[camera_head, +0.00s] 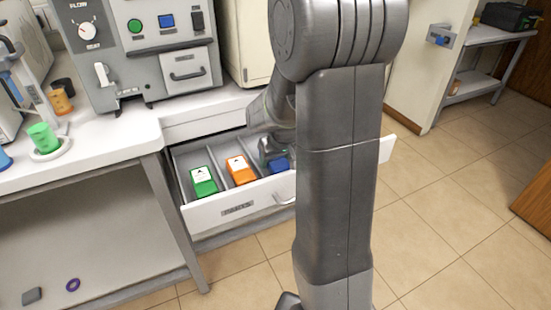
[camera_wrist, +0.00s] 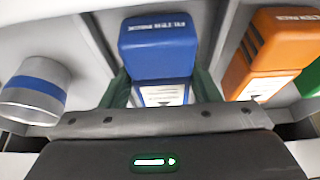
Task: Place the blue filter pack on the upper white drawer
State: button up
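The blue filter pack (camera_head: 279,164) sits in a compartment of the open white drawer (camera_head: 215,215), at the right of the other packs. In the wrist view the blue pack (camera_wrist: 158,48) stands between the two green fingers of my gripper (camera_wrist: 162,88). The fingers lie close along both its sides. Whether they press on it cannot be told. In the head view my gripper (camera_head: 268,150) is low over the drawer, partly hidden by my arm, which also covers part of the drawer.
An orange pack (camera_head: 241,171) and a green pack (camera_head: 203,182) lie in the drawer's other compartments, split by thin dividers. The white counter (camera_head: 95,150) holds a test machine (camera_head: 140,45).

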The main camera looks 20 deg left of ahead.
jog(key=shift+s+f, duration=0.15)
jog(key=shift+s, duration=0.05)
jog(key=shift+r+p, duration=0.3)
jog(key=shift+p, duration=0.1)
jog(key=p+v, duration=0.2)
jog(key=v, duration=0.9)
jog(key=shift+r, duration=0.4)
